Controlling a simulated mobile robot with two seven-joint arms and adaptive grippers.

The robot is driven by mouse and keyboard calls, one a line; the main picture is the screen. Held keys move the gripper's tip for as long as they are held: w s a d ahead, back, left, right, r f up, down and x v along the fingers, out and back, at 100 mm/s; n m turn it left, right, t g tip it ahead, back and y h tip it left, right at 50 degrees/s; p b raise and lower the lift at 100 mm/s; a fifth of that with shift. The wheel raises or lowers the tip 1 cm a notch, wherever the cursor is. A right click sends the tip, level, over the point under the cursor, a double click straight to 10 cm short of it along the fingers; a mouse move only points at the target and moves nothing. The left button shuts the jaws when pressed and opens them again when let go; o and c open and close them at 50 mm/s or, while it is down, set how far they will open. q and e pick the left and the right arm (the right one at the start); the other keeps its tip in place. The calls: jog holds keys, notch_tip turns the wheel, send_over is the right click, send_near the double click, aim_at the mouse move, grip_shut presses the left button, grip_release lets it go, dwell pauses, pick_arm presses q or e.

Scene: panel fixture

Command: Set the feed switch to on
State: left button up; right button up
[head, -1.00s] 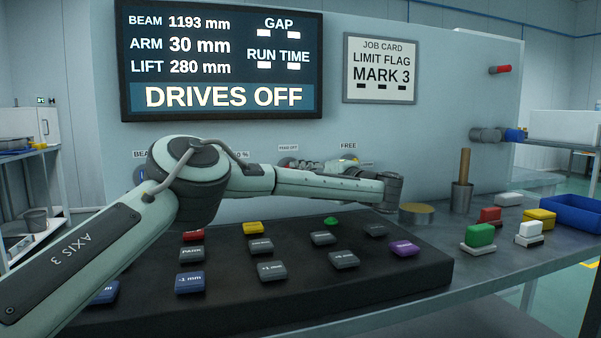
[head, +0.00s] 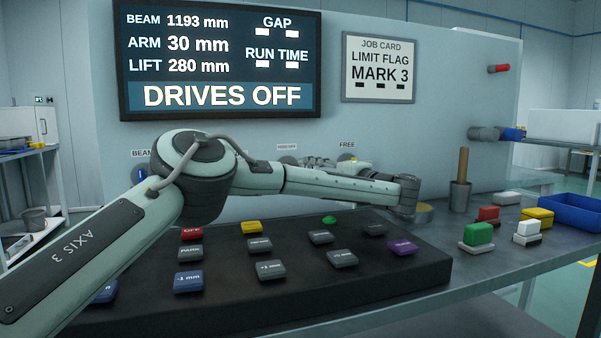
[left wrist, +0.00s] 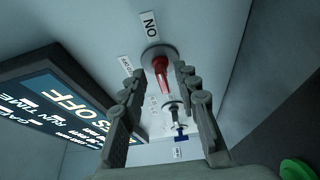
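The feed switch is a red handle (left wrist: 161,72) on a round grey base on the wall panel, with an ON label (left wrist: 150,24) beside it in the left wrist view. A small label that seems to read FEED OFF (head: 287,147) shows in the head view, where the handle itself is not clear. My left gripper (left wrist: 155,72) is open, its fingers either side of the red handle with gaps showing. I cannot tell whether the handle lies fully between the fingertips. In the head view my left gripper (head: 308,162) is partly hidden behind my forearm. My right gripper is not in view.
A blue-handled switch (left wrist: 181,136) sits farther along the panel. The display (head: 220,60) reads DRIVES OFF. A dark button console (head: 390,272) lies below my arm. A metal cup with a wooden handle (head: 460,195) and a blue bin (head: 573,211) stand at right.

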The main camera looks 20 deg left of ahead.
pick_arm(q)
send_over(337, 217)
jog(key=shift+s, duration=0.1)
dwell(0.3)
